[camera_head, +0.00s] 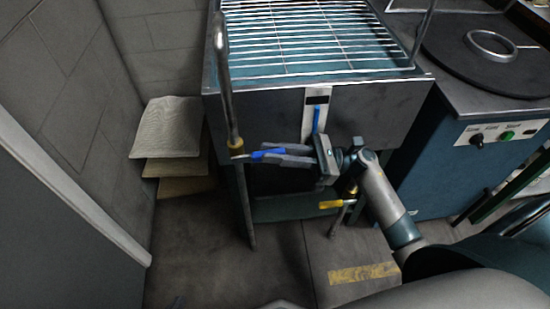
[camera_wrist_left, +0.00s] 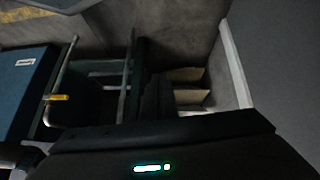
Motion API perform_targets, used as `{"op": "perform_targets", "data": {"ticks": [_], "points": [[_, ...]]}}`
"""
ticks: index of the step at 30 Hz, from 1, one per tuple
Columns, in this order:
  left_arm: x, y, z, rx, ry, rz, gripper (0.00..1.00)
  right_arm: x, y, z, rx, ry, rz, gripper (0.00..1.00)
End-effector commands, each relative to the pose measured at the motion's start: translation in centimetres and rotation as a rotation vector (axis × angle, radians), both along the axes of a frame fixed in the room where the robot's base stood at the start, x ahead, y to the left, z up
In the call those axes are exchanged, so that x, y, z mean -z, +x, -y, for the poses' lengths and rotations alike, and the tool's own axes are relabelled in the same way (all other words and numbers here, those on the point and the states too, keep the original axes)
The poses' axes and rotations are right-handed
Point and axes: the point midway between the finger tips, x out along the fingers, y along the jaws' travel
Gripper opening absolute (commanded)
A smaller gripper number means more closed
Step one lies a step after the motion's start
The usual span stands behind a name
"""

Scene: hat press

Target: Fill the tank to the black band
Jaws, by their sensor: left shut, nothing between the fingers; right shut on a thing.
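The tank (camera_head: 265,105) is a dark metal box under a wire rack, with water-like teal showing beneath the bars. A white gauge (camera_head: 308,125) on its front has a black band (camera_head: 317,99) near the top. A blue column (camera_head: 316,120) in the gauge has its top close under the band; I cannot tell if they touch. My right gripper (camera_head: 288,155) is shut on the blue valve lever (camera_head: 268,152), which sticks out from the pipe (camera_head: 228,90) at the tank's left. My left gripper (camera_wrist_left: 155,98) is shut and empty in the left wrist view, apart from everything.
A yellow-handled valve (camera_head: 331,204) sits low below the tank. Stacked tan sheets (camera_head: 167,128) lie by the left wall. A blue cabinet (camera_head: 440,150) with buttons and a round dark plate (camera_head: 480,55) stands at right. The floor in front (camera_head: 210,260) is clear.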

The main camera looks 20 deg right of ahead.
Motion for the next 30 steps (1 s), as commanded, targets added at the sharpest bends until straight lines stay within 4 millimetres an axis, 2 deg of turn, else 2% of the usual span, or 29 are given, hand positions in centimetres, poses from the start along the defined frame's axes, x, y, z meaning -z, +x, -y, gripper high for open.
{"op": "perform_targets", "data": {"ticks": [5,15,24,30], "points": [[-1.1,1.9,1.7,0.009,-0.056,0.142,0.0,0.5,0.0,0.0,0.001,0.033,0.012,0.0],[-4.9,4.8,4.0,0.015,-0.14,0.415,0.0,0.9,0.0,0.0,0.0,0.079,0.025,0.0],[-8.7,6.1,5.4,0.015,-0.212,0.633,0.0,1.1,0.0,0.1,-0.001,0.114,0.034,0.0],[-9.7,6.2,5.7,0.015,-0.225,0.675,0.0,1.0,0.0,0.1,-0.001,0.12,0.035,0.0]]}}
